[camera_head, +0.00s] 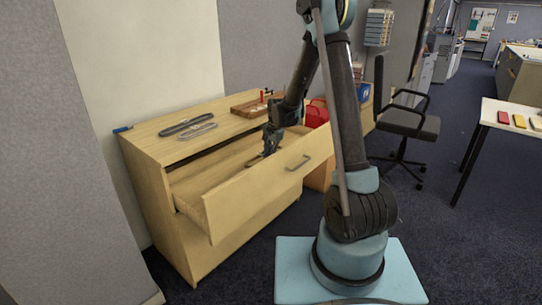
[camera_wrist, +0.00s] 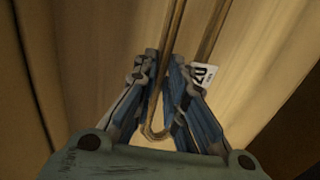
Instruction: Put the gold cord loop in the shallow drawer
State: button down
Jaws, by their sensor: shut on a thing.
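The shallow drawer (camera_head: 262,197) is pulled open from the light wooden cabinet, with its handle on the front. My gripper (camera_head: 266,153) points down into the drawer's opening, between the cabinet and the drawer front. In the wrist view my gripper (camera_wrist: 167,95) is shut on the gold cord loop (camera_wrist: 160,132), whose rounded end shows between the fingers. Two strands of the loop run up the picture over a pale wooden surface. A small white tag with dark print (camera_wrist: 203,76) shows beside the right finger. I cannot tell whether the cord touches the drawer floor.
The cabinet top holds two elongated grey items (camera_head: 187,126) and a wooden tray (camera_head: 257,105) with small things in it. A red bag (camera_head: 316,113) stands behind the drawer. A dark chair (camera_head: 408,122) and a white table (camera_head: 512,112) are to the right.

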jog(key=shift+f, duration=0.55)
jog(key=c, duration=1.6)
grip_release()
jog(key=shift+c, duration=0.2)
